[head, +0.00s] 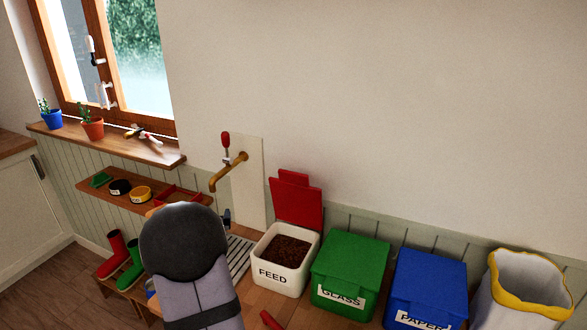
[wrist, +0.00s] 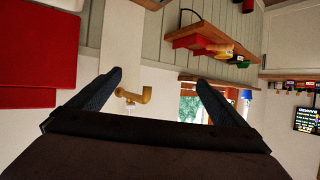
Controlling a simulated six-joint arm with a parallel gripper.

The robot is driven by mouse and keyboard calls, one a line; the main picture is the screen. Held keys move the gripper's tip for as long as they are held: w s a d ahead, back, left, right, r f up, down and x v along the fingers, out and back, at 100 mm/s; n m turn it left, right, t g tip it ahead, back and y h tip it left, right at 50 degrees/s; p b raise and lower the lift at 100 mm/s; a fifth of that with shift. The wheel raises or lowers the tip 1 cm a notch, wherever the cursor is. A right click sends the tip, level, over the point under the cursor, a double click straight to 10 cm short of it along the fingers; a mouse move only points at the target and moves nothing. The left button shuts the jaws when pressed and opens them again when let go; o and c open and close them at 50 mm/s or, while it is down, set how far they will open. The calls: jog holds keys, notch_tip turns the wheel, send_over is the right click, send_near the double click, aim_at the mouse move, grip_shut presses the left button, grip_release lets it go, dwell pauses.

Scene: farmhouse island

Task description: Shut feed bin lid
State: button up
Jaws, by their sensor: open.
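The white feed bin (head: 288,279), labelled FEED, stands on the wooden surface with brown feed (head: 286,249) showing inside. Its red lid (head: 297,203) is open, standing up at the bin's back edge near the wall. In the wrist view the red lid (wrist: 38,45) fills the upper left, to the left of my gripper. My gripper (wrist: 158,82) is open, with its two dark fingers apart and nothing between them. In the head view my arm is left of the feed bin and mostly hides the gripper.
A brass tap (head: 228,172) with a red handle is on the wall panel left of the lid. A green glass bin (head: 349,265) and blue paper bin (head: 428,282) stand closed to the right. A shelf (head: 112,190) holds bowls. A red object (head: 270,319) lies before the feed bin.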

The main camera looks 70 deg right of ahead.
aim_at(292, 176)
jog(key=s+d+r+m+g+h, duration=0.2)
jog(key=s+d, duration=0.4)
jog(key=s+d+r+m+g+h, duration=0.2)
jog(key=s+d+g, duration=0.1)
jog(key=s+d, duration=0.3)
jog(key=s+d+r+m+g+h, duration=0.2)
jog(key=s+d+g, duration=0.1)
jog(key=s+d, duration=0.3)
jog(key=shift+s+m+h, duration=0.3)
jog(key=shift+s+h, duration=0.05)
jog(key=shift+h, duration=0.05)
jog(key=shift+d, duration=0.15)
jog(key=shift+w+d, duration=0.1)
jog(key=shift+w, duration=0.05)
jog(key=shift+d+r, duration=0.1)
jog(key=shift+d, duration=0.25)
jog(key=shift+d+p, duration=1.75)
jog(key=shift+d, duration=1.5)
jog(key=shift+c, duration=0.6)
